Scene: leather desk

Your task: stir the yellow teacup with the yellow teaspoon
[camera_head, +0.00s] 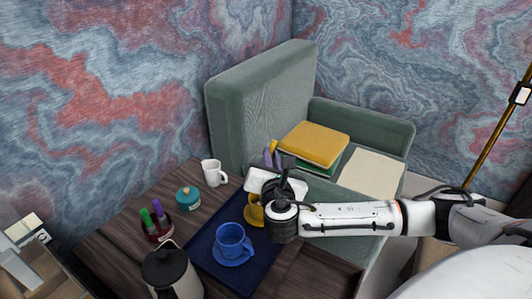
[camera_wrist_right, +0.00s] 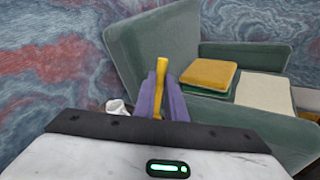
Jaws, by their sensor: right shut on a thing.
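The yellow teacup (camera_head: 253,214) is on the dark blue tray (camera_head: 210,262), partly hidden behind my right wrist. Its inside does not show. My right gripper (camera_head: 271,157) has purple fingers shut on the yellow teaspoon (camera_head: 274,146). The fingers point away from me, towards the armchair, beyond the cup in the head view. In the right wrist view the fingers (camera_wrist_right: 161,98) clasp the teaspoon (camera_wrist_right: 161,66), with one end sticking up above them. My left gripper is not in view.
A blue cup (camera_head: 231,238) on a blue saucer stands on the tray's near part. A green armchair (camera_head: 236,105) is behind the desk.

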